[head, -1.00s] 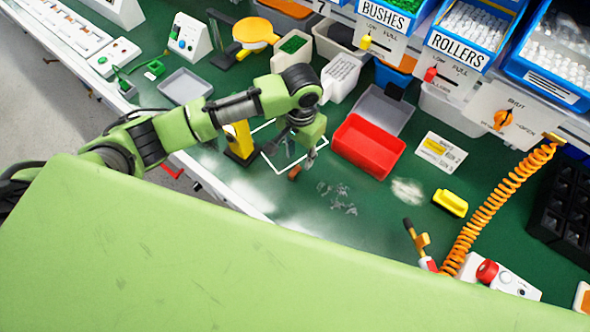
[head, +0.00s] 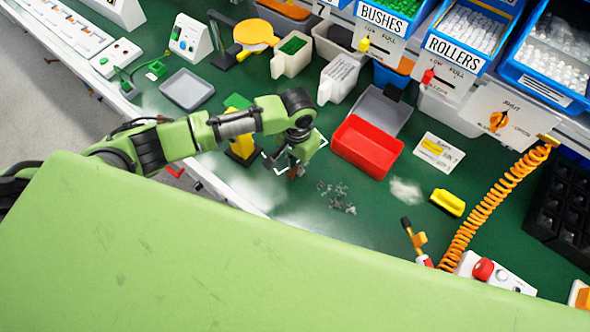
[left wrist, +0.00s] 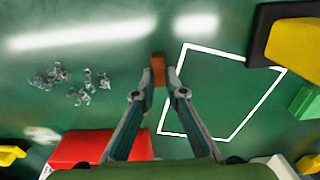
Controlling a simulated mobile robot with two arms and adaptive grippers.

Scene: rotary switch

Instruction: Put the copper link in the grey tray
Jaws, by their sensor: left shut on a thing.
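The copper link (left wrist: 158,70) is a small brown-orange piece between my left fingertips in the left wrist view. My left gripper (left wrist: 158,92) is shut on it; whether the link touches the bench or hangs just above it I cannot tell. In the head view my left gripper (head: 294,172) points down at the near part of the green bench, beside a white outlined square, and mostly hides the link. The grey tray (head: 187,89) lies flat and empty on the bench, up and left of the gripper. My right gripper is not in view.
A yellow and black stand (head: 241,148) is just left of the gripper, on the tray's side. A red bin (head: 367,147) stands to the right. Several loose metal bits (head: 338,197) lie nearby. A white console (head: 190,36) stands behind the tray.

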